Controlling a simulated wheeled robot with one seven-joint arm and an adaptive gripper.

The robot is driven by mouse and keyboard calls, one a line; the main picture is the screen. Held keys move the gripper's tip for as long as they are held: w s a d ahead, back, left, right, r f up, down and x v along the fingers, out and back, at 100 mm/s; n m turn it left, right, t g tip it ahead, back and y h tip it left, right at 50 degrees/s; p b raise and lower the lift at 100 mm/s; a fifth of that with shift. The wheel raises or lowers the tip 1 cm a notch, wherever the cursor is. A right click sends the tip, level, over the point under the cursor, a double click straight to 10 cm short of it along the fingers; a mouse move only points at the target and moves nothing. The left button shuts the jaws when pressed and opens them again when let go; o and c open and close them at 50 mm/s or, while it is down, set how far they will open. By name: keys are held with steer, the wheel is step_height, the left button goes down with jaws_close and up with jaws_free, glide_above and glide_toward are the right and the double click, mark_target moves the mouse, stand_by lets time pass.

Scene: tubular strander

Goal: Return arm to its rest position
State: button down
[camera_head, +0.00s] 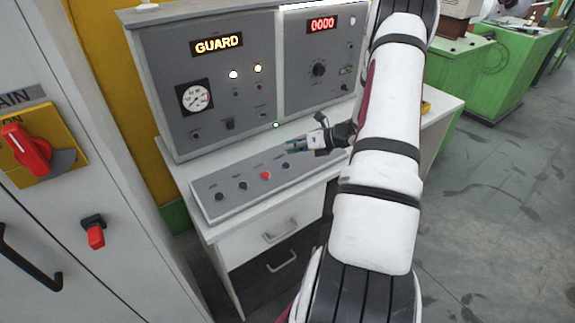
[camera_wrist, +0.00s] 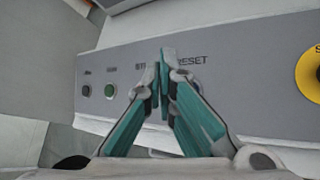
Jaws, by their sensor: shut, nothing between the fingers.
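My gripper (camera_head: 297,146) is over the right part of the sloped button panel (camera_head: 213,198) on the desk in the head view. In the wrist view my gripper (camera_wrist: 162,62) has its two teal fingers closed together at the tips, with nothing between them. The fingertips cover part of the panel next to the "RESET" label. I cannot tell whether they touch the panel. My white arm crosses the right-centre of the head view and hides part of the desk.
The grey console (camera_head: 225,110) behind the panel shows a lit "GUARD" display (camera_head: 216,44) and "0000" (camera_head: 322,24). A cabinet with a red rotary switch (camera_head: 28,150) stands at the left. Green machines (camera_head: 480,75) stand at the back right. The floor (camera_head: 490,220) at the right is clear.

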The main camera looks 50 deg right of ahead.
stand_by(0.7)
steer(key=a+r+n+g+y, duration=0.1)
steer(key=a+r+n+g, duration=0.2)
steer(key=a+r+n, duration=0.85)
steer(key=a+r+n+g+y, duration=0.25)
steer(key=a+r+n, duration=0.55)
steer(key=a, duration=0.6)
steer(key=s+a+r+n+h, duration=0.3)
steer(key=s+a+r+n, duration=0.2)
steer(key=s+n, duration=0.5)
steer(key=s+a+r+n+h, duration=0.3)
steer(key=s+a+r+n, duration=0.3)
steer(key=s+a+n, duration=0.2)
steer(key=shift+s+r+n+h, duration=0.25)
steer(key=shift+s+n+h, duration=0.1)
steer(key=shift+s+n, duration=0.75)
steer(key=shift+w, duration=0.1)
